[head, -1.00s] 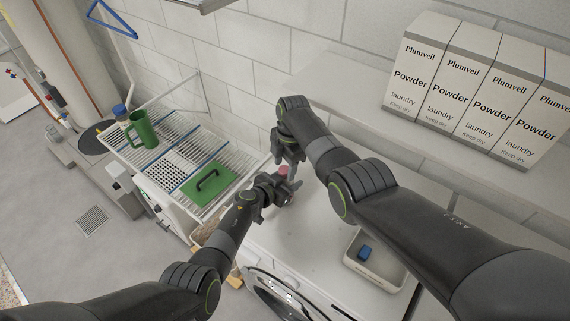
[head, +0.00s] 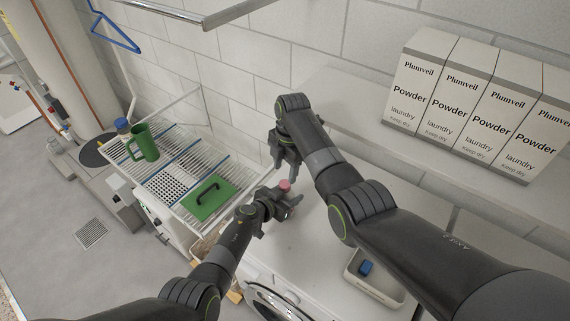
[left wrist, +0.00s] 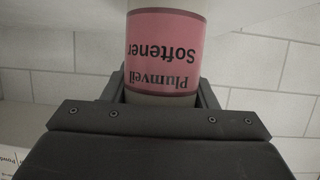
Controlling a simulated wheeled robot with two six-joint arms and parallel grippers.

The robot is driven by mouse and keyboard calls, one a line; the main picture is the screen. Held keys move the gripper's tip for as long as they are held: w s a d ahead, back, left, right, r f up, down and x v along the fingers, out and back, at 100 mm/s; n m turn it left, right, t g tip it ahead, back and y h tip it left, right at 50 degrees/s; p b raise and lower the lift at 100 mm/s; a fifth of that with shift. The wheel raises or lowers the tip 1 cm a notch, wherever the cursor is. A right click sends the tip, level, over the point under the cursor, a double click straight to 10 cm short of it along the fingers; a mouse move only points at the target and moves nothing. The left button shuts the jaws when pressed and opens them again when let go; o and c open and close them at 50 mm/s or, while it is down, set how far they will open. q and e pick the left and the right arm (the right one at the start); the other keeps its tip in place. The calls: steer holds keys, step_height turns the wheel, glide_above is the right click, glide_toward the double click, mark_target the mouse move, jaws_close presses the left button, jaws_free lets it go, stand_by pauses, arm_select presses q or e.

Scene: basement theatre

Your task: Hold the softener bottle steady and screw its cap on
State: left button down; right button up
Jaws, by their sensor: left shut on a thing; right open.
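My left gripper (head: 284,203) is shut on the softener bottle above the white machine top. In the left wrist view, the bottle's pink "Plumveil Softener" label (left wrist: 164,50) appears upside down between the two fingers (left wrist: 160,97). The bottle's ends are out of that view. The thread is too small to see, so I cannot tell how tightly the cap sits. My right gripper (head: 281,168) is open and empty, fingers pointing down, just above and behind the cap.
Several Plumveil powder boxes (head: 462,95) stand on the shelf at right. A tray (head: 378,291) with a blue item (head: 366,268) lies on the machine top (head: 310,235). A drying rack (head: 160,190) at left bears a green jug (head: 146,143) and a green board (head: 208,197).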

mark_target(285, 183)
steer(key=n, duration=0.1)
steer(key=r+n, duration=0.1)
steer(key=n, duration=0.2)
steer(key=shift+a+r+h, duration=0.1)
steer(key=shift+r+h, duration=0.15)
steer(key=shift+h, duration=0.05)
steer(key=n, duration=0.2)
steer(key=r+n, duration=0.1)
steer(key=shift+r+n+t, duration=0.1)
steer(key=shift+n+t, duration=0.2)
steer(key=shift+n, duration=0.1)
steer(key=shift+f, duration=4)
steer(key=c, duration=1)
steer(key=m, duration=0.5)
steer(key=shift+c, duration=0.2)
steer(key=m, duration=0.4)
steer(key=shift+m, duration=0.4)
